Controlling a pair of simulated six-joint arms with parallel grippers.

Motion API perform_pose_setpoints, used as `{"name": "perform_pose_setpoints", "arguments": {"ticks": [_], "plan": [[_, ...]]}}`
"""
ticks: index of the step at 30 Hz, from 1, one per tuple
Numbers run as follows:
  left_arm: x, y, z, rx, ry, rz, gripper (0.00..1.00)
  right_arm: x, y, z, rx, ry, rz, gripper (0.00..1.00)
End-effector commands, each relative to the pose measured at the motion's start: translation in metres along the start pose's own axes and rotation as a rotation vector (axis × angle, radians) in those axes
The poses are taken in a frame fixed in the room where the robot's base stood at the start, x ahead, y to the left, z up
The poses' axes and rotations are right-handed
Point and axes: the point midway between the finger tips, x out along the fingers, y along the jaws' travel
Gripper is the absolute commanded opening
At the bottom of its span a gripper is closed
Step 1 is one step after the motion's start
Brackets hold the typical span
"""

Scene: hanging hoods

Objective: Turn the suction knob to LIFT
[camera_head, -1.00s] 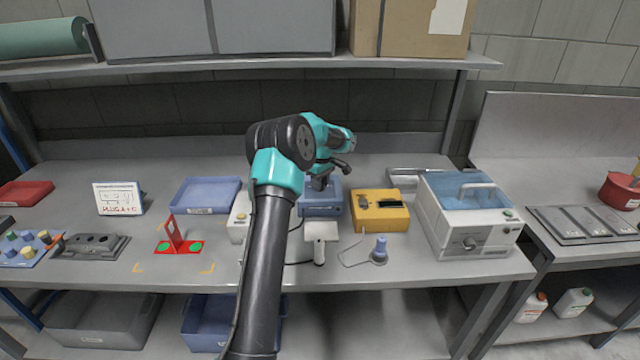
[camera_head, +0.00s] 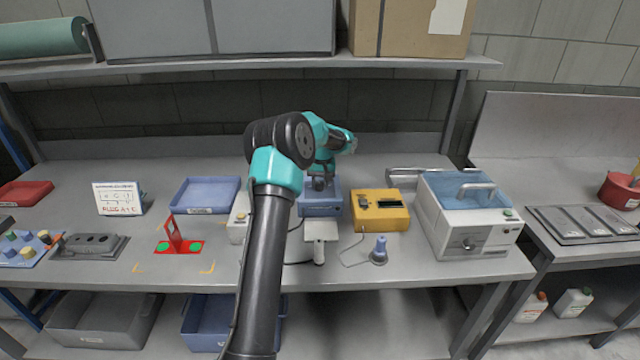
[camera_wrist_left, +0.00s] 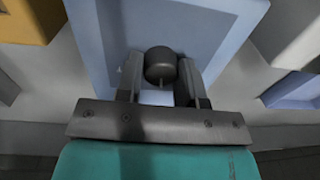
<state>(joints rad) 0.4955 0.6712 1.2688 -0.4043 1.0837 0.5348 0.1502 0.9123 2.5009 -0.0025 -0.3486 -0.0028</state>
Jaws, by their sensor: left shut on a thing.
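The suction knob (camera_wrist_left: 160,62) is a dark round knob on the blue box, seen in the left wrist view between my fingers. My left gripper (camera_wrist_left: 159,78) is shut on it, one finger on each side. I cannot read a LIFT mark or the knob's pointer. The blue box (camera_head: 320,208) stands mid-bench in the head view, and it fills the middle of the left wrist view (camera_wrist_left: 225,20). In the head view my left gripper (camera_head: 320,184) is at the box's upper part, where the knob is mostly hidden. My right gripper is out of view.
A yellow device (camera_head: 381,213) stands close to the right of the blue box. A white machine with a blue lid (camera_head: 470,225) is farther right. A blue tray (camera_head: 206,194) is left.

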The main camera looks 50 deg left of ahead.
Motion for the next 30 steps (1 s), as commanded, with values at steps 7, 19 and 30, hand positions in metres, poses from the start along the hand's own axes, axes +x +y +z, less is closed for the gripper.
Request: {"name": "perform_pose_setpoints", "arguments": {"ticks": [7, 19, 30], "plan": [[-0.0005, 0.0000, 0.0002, 0.233, 0.013, 0.000, 0.11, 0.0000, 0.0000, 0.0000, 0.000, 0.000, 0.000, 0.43], [-0.0009, -0.0001, 0.0005, 0.612, 0.034, 0.000, 0.11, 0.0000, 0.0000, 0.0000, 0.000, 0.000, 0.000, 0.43], [-0.0010, -0.0005, 0.0009, 0.958, 0.051, -0.001, 0.11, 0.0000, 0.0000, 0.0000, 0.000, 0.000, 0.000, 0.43]]}}
